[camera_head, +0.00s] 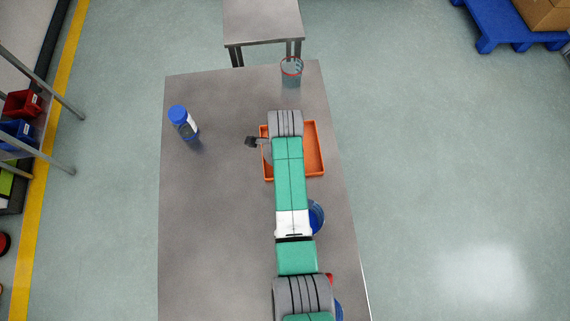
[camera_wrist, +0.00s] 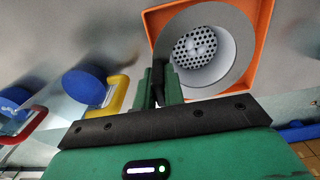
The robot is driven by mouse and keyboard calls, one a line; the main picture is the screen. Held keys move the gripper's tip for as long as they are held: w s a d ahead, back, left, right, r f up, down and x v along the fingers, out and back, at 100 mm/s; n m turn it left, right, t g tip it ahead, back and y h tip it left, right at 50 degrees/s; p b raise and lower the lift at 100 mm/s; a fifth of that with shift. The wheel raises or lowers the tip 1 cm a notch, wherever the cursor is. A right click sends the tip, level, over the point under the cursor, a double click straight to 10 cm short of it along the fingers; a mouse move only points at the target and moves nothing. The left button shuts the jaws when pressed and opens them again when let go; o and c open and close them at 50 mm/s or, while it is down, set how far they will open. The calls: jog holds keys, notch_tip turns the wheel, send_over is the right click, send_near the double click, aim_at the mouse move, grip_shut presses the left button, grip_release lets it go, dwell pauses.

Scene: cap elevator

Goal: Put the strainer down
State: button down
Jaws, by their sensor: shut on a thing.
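The strainer (camera_wrist: 225,68) is a grey round cup with a perforated bottom. In the wrist view it lies within the outline of the orange tray (camera_wrist: 262,30). My gripper (camera_wrist: 160,88) is shut on the strainer at its near left side, with a dark part between the fingers. In the head view my arm covers the gripper and most of the strainer over the orange tray (camera_head: 314,150). A small dark piece (camera_head: 251,141) sticks out past the tray's left edge; I cannot tell whether it is the handle. Whether the strainer touches the tray is unclear.
A blue bottle (camera_head: 183,121) stands on the grey table (camera_head: 205,235) at the left. A clear red-rimmed cup (camera_head: 291,76) stands at the far edge. A blue container (camera_head: 317,217) is partly behind my arm. The table's left front is clear.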

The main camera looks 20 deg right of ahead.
jog(key=shift+f+b, duration=0.45)
jog(key=shift+f, duration=1.3)
jog(key=shift+f, duration=0.1)
jog(key=c, duration=1.5)
grip_release()
notch_tip(320, 180, up, 12)
jog(key=p, duration=0.2)
jog(key=shift+p, duration=0.35)
